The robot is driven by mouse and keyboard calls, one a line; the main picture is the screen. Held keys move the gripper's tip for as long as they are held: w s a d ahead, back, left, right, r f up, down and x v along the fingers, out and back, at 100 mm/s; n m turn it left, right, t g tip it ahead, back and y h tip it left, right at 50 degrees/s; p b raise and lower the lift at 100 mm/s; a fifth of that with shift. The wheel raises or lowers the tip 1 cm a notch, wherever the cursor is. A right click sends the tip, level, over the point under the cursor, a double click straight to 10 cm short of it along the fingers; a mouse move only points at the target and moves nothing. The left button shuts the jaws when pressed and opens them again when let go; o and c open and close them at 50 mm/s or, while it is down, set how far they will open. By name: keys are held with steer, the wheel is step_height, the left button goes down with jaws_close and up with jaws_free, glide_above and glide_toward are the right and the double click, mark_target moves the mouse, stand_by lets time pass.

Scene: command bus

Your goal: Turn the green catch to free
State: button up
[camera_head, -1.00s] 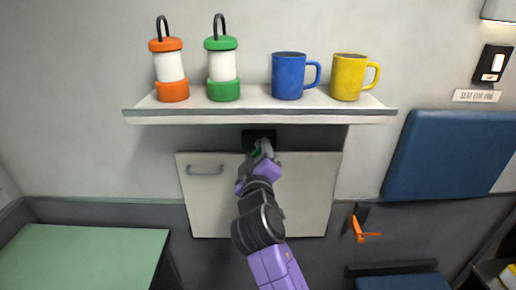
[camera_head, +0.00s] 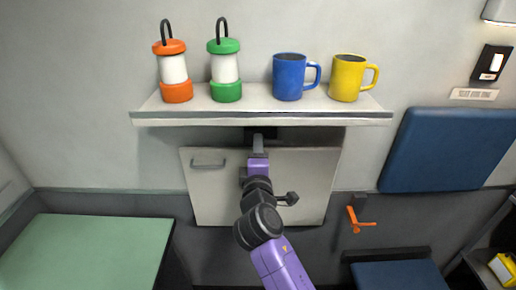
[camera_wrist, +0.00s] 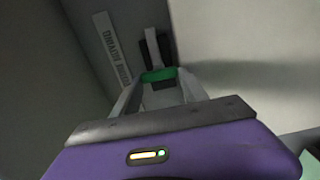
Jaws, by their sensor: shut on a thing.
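The green catch (camera_wrist: 159,75) shows in the wrist view as a green bar between the fingertips, beside a dark mount on the wall. My gripper (camera_wrist: 158,84) is shut on it. In the head view my gripper (camera_head: 258,142) reaches up to the dark mount (camera_head: 268,131) under the shelf, at the top edge of a pale cabinet panel (camera_head: 222,200). The gripper and arm hide the catch there. How far the catch is turned cannot be told.
A shelf (camera_head: 260,121) hangs close above my gripper. It carries an orange lantern (camera_head: 173,70), a green lantern (camera_head: 225,70), a blue mug (camera_head: 289,76) and a yellow mug (camera_head: 345,77). An orange handle (camera_head: 357,221) is on the lower wall at right.

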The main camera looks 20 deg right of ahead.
steer(key=shift+f, duration=0.1)
stand_by(0.4)
steer(key=o, duration=1.4)
steer(key=shift+s, duration=0.1)
steer(key=b+v, duration=0.1)
steer(key=v, duration=0.6)
steer(key=shift+s+a+b, duration=0.15)
steer(key=shift+s+b, duration=0.15)
steer(key=shift+b, duration=0.05)
